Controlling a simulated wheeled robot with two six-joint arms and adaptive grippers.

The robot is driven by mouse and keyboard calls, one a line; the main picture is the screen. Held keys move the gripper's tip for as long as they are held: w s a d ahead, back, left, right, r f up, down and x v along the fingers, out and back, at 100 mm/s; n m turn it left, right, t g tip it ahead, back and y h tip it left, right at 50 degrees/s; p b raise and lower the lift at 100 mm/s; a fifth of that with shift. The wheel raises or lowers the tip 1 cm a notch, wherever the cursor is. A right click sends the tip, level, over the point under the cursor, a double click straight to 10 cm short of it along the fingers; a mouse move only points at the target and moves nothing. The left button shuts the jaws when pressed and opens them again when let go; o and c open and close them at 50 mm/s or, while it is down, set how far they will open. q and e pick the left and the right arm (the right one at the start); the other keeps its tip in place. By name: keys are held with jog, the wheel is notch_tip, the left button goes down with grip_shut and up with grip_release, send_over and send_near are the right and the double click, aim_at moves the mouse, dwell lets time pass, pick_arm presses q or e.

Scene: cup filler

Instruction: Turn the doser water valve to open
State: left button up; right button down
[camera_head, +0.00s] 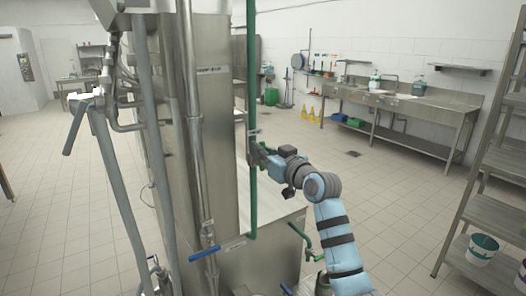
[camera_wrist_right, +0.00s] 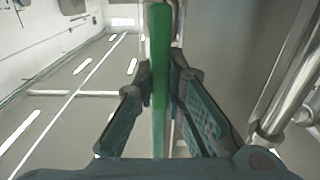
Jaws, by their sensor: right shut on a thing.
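A long green upright bar or pipe (camera_head: 252,205) runs down the front of the steel machine. My right gripper (camera_head: 255,155) comes in from the right at about mid-height of it. In the right wrist view the green bar (camera_wrist_right: 160,60) passes between the two fingers (camera_wrist_right: 162,100), and the gripper is shut on it. I cannot tell whether the held part is a valve lever or the pipe itself. Lower down are a blue-handled valve (camera_head: 204,253) and a green-handled valve (camera_head: 300,235). None is clearly marked as the doser water valve. My left gripper is out of view.
The steel machine column (camera_head: 218,120) with grey pipes (camera_head: 194,130) stands left of the gripper. A steel shelf rack (camera_head: 500,185) with a white bucket (camera_head: 482,248) is at the right. A sink counter (camera_head: 405,102) lines the back wall. The tiled floor between is clear.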

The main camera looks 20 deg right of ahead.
jog(key=c, duration=1.6)
grip_release()
jog(key=v, duration=1.2)
